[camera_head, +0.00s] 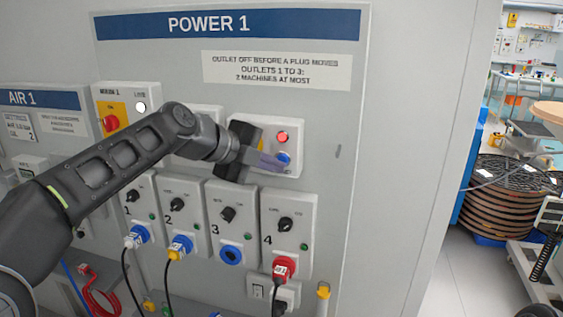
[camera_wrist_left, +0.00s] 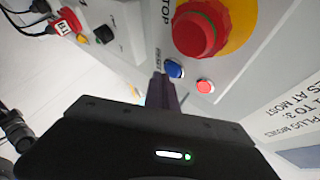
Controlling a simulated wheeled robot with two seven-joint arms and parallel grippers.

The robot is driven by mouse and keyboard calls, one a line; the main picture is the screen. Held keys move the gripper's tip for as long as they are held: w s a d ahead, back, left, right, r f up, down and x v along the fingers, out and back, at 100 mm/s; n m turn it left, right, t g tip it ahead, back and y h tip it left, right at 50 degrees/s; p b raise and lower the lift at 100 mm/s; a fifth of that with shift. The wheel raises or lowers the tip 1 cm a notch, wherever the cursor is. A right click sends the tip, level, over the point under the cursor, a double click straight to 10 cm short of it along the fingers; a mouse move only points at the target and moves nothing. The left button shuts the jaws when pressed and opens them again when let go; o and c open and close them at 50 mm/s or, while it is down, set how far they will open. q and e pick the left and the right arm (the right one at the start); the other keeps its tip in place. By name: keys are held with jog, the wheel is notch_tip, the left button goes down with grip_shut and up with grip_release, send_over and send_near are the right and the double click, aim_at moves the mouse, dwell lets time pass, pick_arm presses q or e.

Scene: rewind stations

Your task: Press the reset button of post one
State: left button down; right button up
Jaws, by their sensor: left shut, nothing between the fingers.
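The post one panel (camera_head: 345,125) is grey, with a blue POWER 1 sign (camera_head: 225,24). On it is a box with a blue reset button (camera_head: 283,157) below a lit red lamp (camera_head: 282,137). In the left wrist view, the blue button (camera_wrist_left: 175,69) sits between a large red stop knob (camera_wrist_left: 201,27) on yellow and the red lamp (camera_wrist_left: 205,86). My left gripper (camera_head: 277,161) is shut and empty. Its fingertips are right beside the blue button; I cannot tell whether they touch it. In the head view, the gripper hides the stop knob. My right gripper is not in view.
Below the gripper, several outlet boxes (camera_head: 290,248) carry black knobs. Plugs with cables sit in some of them, including a red plug (camera_head: 284,267). An AIR 1 panel (camera_head: 40,98) is at left. Cable reels (camera_head: 505,195) stand at right beyond open floor.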

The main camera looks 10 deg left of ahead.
pick_arm(q)
jog(key=shift+w, duration=0.4)
dwell(0.8)
jog(key=shift+s+b, duration=0.8)
jog(key=shift+b, duration=0.15)
jog(key=s+b, duration=0.4)
jog(key=s, duration=0.1)
jog(key=shift+a, duration=0.2)
dwell(0.6)
